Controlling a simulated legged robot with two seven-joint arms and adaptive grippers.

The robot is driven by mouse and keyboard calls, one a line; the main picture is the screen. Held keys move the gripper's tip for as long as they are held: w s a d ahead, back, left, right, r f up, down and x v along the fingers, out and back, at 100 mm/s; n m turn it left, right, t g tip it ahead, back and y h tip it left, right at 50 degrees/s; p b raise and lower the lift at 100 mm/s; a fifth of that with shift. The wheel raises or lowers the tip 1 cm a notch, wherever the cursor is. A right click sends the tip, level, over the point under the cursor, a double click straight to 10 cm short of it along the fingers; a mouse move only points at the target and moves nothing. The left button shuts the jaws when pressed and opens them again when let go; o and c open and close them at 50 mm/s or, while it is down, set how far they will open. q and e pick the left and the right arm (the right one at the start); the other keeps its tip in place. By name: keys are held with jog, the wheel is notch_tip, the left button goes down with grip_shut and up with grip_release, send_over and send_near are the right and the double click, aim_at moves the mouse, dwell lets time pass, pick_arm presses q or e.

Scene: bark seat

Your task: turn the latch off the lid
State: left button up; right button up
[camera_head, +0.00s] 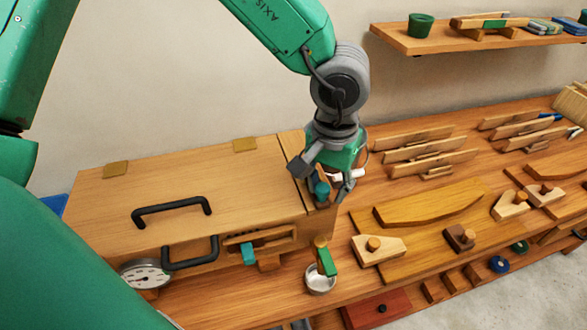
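A wooden chest has a flat lid (190,192) with a black handle (172,211) on top. At the lid's right end is a narrow wooden strip, where a small piece with a teal knob (321,189) shows; it looks like the latch, but its lower part is hard to make out. My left gripper (324,181) is over this end, its two fingers apart on either side of the teal knob. I cannot tell whether either finger touches it. The gripper partly hides the strip. My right gripper is not in view.
The chest front has a second black handle (190,258) and a teal tab (248,254). A dial gauge (145,274) stands at the front left. A metal cup (320,279) sits in front of the chest. Wooden clamps and boards (430,206) fill the bench rightward. A shelf (480,38) hangs above.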

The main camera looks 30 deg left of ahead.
pick_arm(q)
jog(key=shift+r, duration=0.15)
jog(key=shift+r, duration=4.35)
